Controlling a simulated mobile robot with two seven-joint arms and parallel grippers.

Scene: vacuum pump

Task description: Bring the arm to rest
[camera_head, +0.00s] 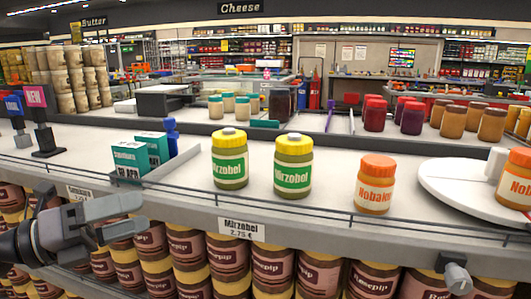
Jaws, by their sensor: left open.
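My left gripper (118,217) is at the lower left, in front of the shelf's front edge, pointing right. Its grey fingers are open and I see nothing between them. The black wrist of my left arm comes in from the left edge of the picture. The gripper is below and left of the green-labelled Mirzobel jars and appears apart from them. My right gripper is not in view.
The white shelf (330,207) holds two Mirzobel jars (229,160) (293,166), an orange-lidded jar (376,185) and teal boxes (131,159). A round white plate (452,183) is at right. Rosepip jars (318,277) fill the level below. A grey fitting (457,279) sits lower right.

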